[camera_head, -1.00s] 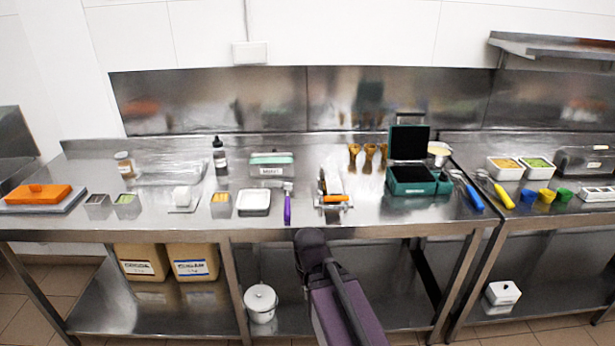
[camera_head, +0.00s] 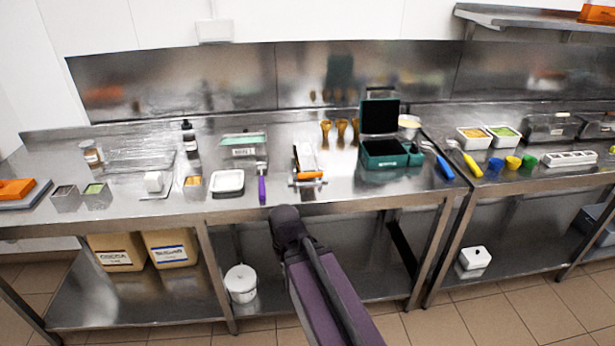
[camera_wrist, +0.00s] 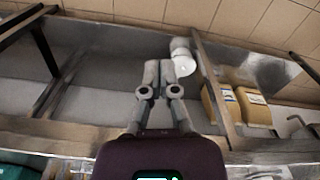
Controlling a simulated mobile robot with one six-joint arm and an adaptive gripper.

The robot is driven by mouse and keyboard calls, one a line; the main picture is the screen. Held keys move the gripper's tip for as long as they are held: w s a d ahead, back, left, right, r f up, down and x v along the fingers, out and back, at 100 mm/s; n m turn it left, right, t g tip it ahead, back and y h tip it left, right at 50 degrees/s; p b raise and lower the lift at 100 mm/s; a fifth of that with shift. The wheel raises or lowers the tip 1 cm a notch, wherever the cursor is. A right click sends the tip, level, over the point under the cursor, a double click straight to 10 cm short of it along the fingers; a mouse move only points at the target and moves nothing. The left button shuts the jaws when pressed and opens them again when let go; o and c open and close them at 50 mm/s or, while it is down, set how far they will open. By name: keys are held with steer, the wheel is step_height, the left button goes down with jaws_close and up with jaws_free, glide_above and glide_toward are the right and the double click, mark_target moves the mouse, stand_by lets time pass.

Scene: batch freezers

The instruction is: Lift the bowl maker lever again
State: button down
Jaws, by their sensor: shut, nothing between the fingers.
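A dark green box-shaped machine (camera_head: 384,161), which looks like the bowl maker, stands on the steel worktop with its black-lined lid (camera_head: 380,117) standing upright and open. I cannot make out its lever clearly. A green edge also shows at the lower left of the wrist view (camera_wrist: 18,171). My gripper (camera_wrist: 160,68) has its two grey fingers together, empty, and points out over the space in front of the worktop. In the head view my arm is below the worktop's front edge, left of the machine and apart from it; the fingers are hidden there.
An orange-handled tool (camera_head: 308,176), a purple-handled scoop (camera_head: 262,187) and a white tray (camera_head: 228,182) lie left of the machine. Blue (camera_head: 445,168) and yellow (camera_head: 472,165) handles lie to its right. Below are a white pot (camera_head: 241,284) and tubs (camera_head: 168,247).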

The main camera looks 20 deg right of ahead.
steer(key=c, duration=0.8)
jaws_free()
steer(key=shift+o, duration=1.2)
steer(key=shift+w+d+f, duration=0.2)
steer(key=shift+w, duration=0.05)
steer(key=w+d+n+t+h+b, duration=0.25)
steer(key=w+d+h+b, duration=0.35)
steer(key=w+d+h, duration=0.4)
steer(key=w+a+r+n+t+h+b, duration=0.4)
steer(key=w+r+t, duration=0.3)
steer(key=w, duration=0.3)
steer(key=shift+w+a+r+h+b, duration=0.15)
steer(key=shift+w+r+h+b, duration=0.3)
steer(key=shift+r+h, duration=0.15)
